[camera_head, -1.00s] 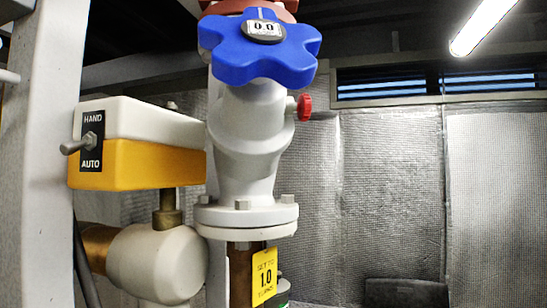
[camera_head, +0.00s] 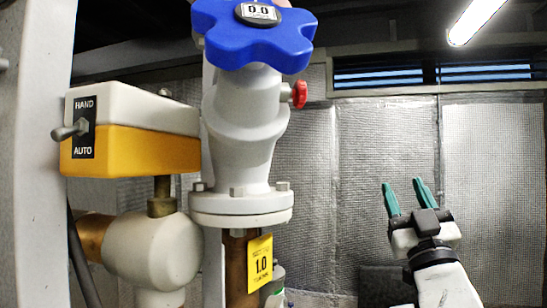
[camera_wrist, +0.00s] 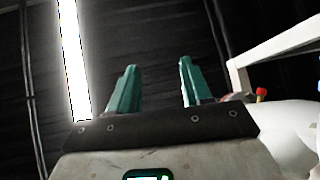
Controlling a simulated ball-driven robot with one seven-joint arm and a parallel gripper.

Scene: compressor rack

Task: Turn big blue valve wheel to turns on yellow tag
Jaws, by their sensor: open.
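The big blue valve wheel (camera_head: 262,36) sits at the top of the white valve body in the head view, its upper edge cut off by the frame. Its hub display (camera_head: 258,13) reads 0.0. The yellow tag (camera_head: 260,263) hangs on the pipe below the flange and reads 1.0, with small text that seems to say turns. My gripper (camera_head: 406,196) is at the lower right, well apart from the wheel, with its green fingers pointing up. In the wrist view its fingers (camera_wrist: 157,85) are spread with nothing between them.
A small red knob (camera_head: 299,94) sticks out of the valve body's right side. A yellow and white box (camera_head: 132,137) with a HAND/AUTO toggle stands to the left, near a grey post (camera_head: 38,150). Space between the valve and my gripper is clear, with a quilted wall behind.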

